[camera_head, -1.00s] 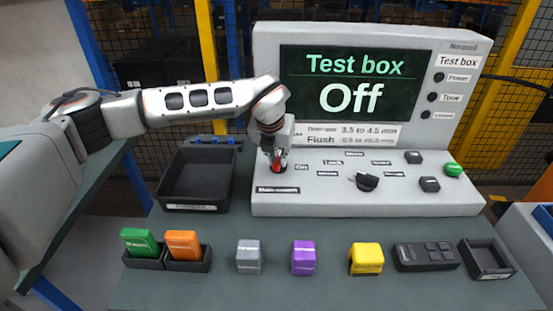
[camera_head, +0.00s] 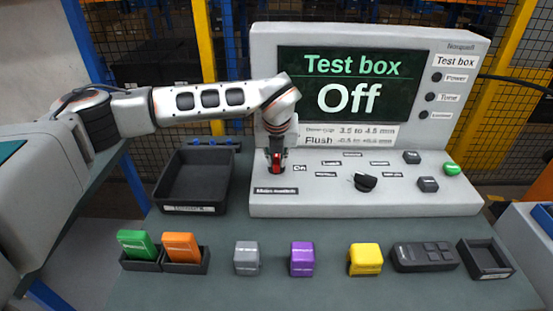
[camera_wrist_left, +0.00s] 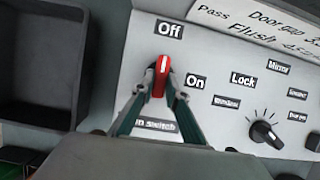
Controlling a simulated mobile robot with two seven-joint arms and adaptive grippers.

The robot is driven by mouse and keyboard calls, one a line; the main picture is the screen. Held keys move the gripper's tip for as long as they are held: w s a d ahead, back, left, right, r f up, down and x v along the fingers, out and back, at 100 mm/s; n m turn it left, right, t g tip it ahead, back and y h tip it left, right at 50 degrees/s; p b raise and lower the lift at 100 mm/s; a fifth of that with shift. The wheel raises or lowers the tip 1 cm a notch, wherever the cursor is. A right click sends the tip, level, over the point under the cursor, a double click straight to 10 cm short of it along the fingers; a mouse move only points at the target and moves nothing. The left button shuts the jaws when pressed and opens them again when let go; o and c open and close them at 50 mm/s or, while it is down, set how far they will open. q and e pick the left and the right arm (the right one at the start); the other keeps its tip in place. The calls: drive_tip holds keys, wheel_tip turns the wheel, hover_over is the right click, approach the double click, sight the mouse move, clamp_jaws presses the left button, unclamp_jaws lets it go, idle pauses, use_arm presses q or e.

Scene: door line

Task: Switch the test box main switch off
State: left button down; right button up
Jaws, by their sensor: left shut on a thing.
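The test box (camera_head: 370,120) stands at the back of the bench, and its screen (camera_head: 348,85) reads "Test box Off". The red main switch (camera_wrist_left: 161,77) sits on its sloped panel, above the "Main switch" label (camera_head: 276,190). In the left wrist view the switch handle points up toward the "Off" label (camera_wrist_left: 170,30), with the "On" label (camera_wrist_left: 195,82) to its right. My left gripper (camera_wrist_left: 160,90) is shut on the red switch, a finger on each side. In the head view the left gripper (camera_head: 276,165) mostly hides the switch. My right gripper is not in view.
A black knob (camera_head: 365,181) and several buttons share the panel. An empty black tray (camera_head: 195,209) stands left of the box. Green (camera_head: 136,243), orange (camera_head: 181,246), grey (camera_head: 247,257), purple (camera_head: 302,258) and yellow (camera_head: 364,258) blocks line the front of the bench.

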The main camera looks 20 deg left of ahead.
use_arm(q)
drive_tip(key=c, duration=2)
unclamp_jaws()
drive_tip(key=v, duration=1.2)
